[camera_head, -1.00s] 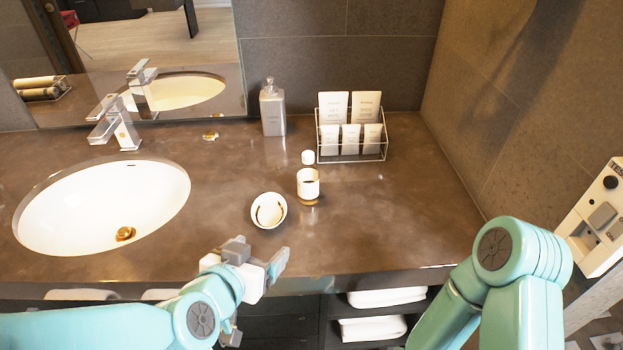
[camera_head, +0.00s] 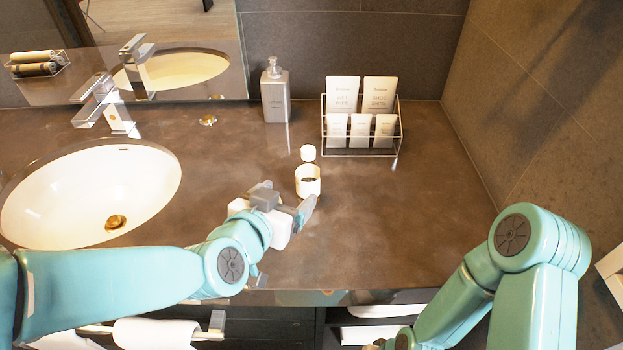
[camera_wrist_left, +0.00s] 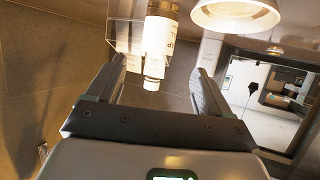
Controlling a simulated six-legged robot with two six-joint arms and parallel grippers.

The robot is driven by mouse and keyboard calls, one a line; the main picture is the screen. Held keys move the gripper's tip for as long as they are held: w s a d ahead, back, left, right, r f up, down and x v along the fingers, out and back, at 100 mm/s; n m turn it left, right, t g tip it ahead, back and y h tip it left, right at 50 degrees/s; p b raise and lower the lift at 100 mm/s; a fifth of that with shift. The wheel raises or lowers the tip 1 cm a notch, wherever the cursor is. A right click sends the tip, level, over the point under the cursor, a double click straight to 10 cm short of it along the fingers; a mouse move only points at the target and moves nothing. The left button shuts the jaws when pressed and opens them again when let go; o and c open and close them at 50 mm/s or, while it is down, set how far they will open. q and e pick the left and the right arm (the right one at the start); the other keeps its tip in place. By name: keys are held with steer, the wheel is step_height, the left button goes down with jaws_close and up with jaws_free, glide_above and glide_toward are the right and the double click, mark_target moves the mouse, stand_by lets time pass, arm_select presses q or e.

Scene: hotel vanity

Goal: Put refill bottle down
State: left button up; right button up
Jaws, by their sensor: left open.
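The refill bottle (camera_head: 308,181) appears to stand upright on the brown counter, with a white cap above a white label band. It also shows in the left wrist view (camera_wrist_left: 158,38), inverted, with its cap end pictured between the fingertips. My left gripper (camera_head: 288,203) is just in front of the bottle, to its lower left. Its jaws (camera_wrist_left: 160,82) are open, with a gap on both sides of the bottle. I cannot tell how far the bottle reaches between them. My right arm shows at the lower right; its gripper is out of view.
A white bowl (camera_wrist_left: 236,14) shows in the wrist view; my left gripper hides it in the head view. A wire rack of tubes (camera_head: 361,150) and a grey dispenser (camera_head: 275,97) stand behind. The sink (camera_head: 90,195) is left. Counter right of the bottle is clear.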

mark_target(304, 181)
arm_select(q)
steer(key=x, duration=1.1)
steer(key=shift+s+d+r, duration=0.1)
steer(key=shift+d, duration=0.05)
steer(key=shift+s, duration=0.1)
steer(key=shift+s+r, duration=0.1)
steer(key=c, duration=1.2)
steer(key=shift+r, duration=0.1)
